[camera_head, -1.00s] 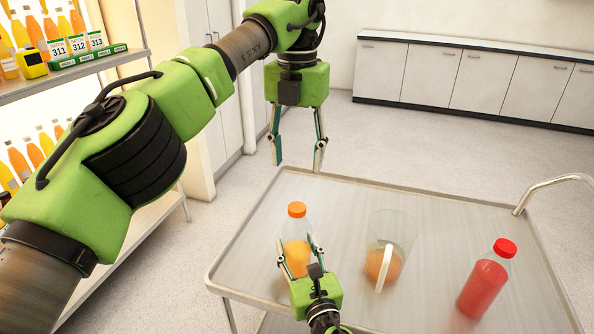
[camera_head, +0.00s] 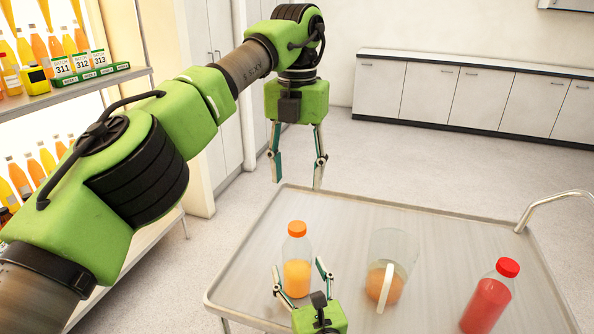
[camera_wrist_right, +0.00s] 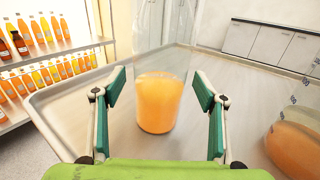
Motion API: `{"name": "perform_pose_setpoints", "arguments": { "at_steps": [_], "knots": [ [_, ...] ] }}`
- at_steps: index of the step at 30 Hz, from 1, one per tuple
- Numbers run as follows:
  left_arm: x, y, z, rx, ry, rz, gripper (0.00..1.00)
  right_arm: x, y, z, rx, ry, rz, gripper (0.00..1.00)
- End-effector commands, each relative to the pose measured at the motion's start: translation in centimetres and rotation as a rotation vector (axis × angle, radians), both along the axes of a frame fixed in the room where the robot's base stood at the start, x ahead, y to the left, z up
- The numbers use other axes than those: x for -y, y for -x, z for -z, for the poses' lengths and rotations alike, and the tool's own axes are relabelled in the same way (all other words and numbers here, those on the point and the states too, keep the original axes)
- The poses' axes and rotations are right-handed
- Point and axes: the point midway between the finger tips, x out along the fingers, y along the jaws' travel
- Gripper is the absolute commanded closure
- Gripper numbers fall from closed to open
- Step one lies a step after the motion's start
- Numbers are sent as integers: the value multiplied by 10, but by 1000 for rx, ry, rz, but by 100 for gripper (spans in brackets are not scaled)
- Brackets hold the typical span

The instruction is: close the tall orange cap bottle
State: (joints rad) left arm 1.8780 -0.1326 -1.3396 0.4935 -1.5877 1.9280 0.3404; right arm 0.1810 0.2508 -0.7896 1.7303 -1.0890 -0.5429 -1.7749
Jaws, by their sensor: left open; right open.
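The tall bottle with an orange cap (camera_head: 296,262) stands upright on the metal cart, part filled with orange juice. Its cap (camera_head: 297,228) sits on the neck; I cannot tell how tightly. My right gripper (camera_head: 299,278) is open, its fingers spread on the near side of the bottle. In the right wrist view the bottle (camera_wrist_right: 159,103) stands beyond and between the open fingertips (camera_wrist_right: 160,82), apart from them, with its top out of frame. My left gripper (camera_head: 296,170) is open and empty, pointing down above the cart's far left edge, higher than the bottle.
A clear pitcher (camera_head: 392,255) with orange juice stands right of the bottle. A red-capped bottle (camera_head: 487,300) of red juice stands farther right. The cart's raised rim (camera_head: 400,203) borders the top. A shelf (camera_head: 75,103) with several juice bottles is at left.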

Motion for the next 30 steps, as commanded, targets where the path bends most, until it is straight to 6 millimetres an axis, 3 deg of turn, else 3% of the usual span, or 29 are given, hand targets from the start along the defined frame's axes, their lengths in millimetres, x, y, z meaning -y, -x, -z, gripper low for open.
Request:
{"name": "perform_pose_setpoints", "arguments": {
  "at_steps": [6,13,19,30],
  "knots": [
    [0,0,0,0,0,0,53,13,48,2,-4,2,-2,34],
    [0,0,0,0,0,0,53,24,85,1,-2,1,-1,34],
    [0,0,0,0,0,0,53,27,97,0,-1,1,-1,34],
    [0,0,0,0,0,0,53,27,98,0,-1,0,-1,34]
  ]
}}
